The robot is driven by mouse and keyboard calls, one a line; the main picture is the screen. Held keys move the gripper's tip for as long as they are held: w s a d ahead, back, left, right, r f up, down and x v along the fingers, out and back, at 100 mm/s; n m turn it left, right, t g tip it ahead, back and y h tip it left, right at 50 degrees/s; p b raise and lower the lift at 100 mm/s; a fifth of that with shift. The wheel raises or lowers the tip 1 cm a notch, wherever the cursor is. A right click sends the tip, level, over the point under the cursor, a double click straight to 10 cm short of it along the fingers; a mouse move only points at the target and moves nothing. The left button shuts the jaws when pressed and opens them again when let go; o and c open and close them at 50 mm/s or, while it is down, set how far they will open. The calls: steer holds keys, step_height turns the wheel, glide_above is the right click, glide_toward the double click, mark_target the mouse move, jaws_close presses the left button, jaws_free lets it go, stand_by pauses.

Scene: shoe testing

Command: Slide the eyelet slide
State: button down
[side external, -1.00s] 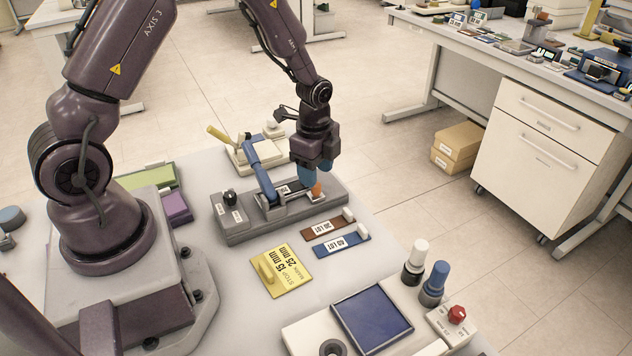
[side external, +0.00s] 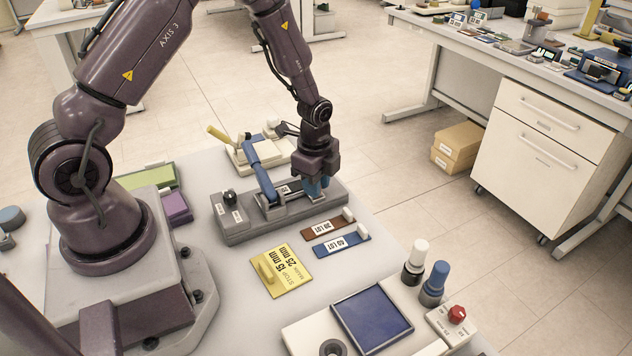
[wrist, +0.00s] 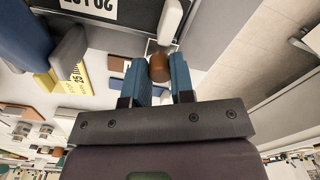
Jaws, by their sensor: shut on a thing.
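The grey slide fixture (side external: 240,230) lies across the bench, with a blue clamp lever (side external: 262,175) standing over its middle. My gripper (side external: 315,188) points down at the right part of its rail. In the wrist view my blue fingers (wrist: 160,82) are shut on a brown rounded knob (wrist: 159,67), with a finger on each side. The knob appears to be the handle of the eyelet slide; the fingers hide it in the side view. A pale block (wrist: 170,22) shows just beyond it in the wrist view. The slide's exact place on the rail is hidden.
Brown (side external: 328,229) and blue (side external: 341,243) labelled plates lie in front of the fixture. A yellow stop plate (side external: 282,270) lies front left. A cream device (side external: 275,150) with a yellow handle stands behind. White and blue posts and a blue-topped tray (side external: 372,318) stand at front right.

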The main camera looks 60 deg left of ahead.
steer(key=shift+w, duration=2.95)
steer(key=c, duration=1)
jaws_free()
steer(key=shift+s+r, duration=0.1)
step_height(320, 180, up, 13)
steer(key=shift+s+d+f, duration=0.1)
steer(key=shift+s, duration=0.05)
